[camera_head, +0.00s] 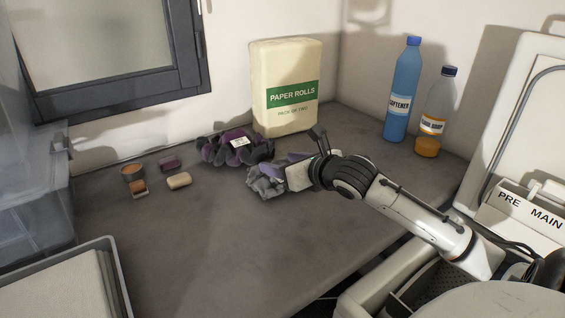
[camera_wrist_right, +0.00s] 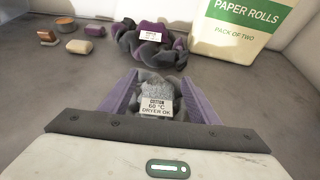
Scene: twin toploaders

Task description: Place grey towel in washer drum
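The grey towel (camera_head: 266,182) lies crumpled on the counter; its label in the right wrist view (camera_wrist_right: 157,107) reads 60 °C, dryer ok. My right gripper (camera_head: 290,170) reaches down over it from the right. In the right wrist view its lavender fingers (camera_wrist_right: 160,90) are spread apart, one on each side of the towel; firm contact is not clear. The washer (camera_head: 365,299) stands open at the lower right, with part of its perforated drum (camera_head: 432,283) showing below my arm. My left gripper is out of view.
A dark purple-grey towel (camera_head: 215,152) with a white label lies just behind. A paper rolls pack (camera_head: 285,75), softener bottle (camera_head: 403,90) and liquid soap bottle (camera_head: 437,112) stand along the wall. Soap bars and small items lie left. A grey bin (camera_head: 118,278) is lower left. The front counter is clear.

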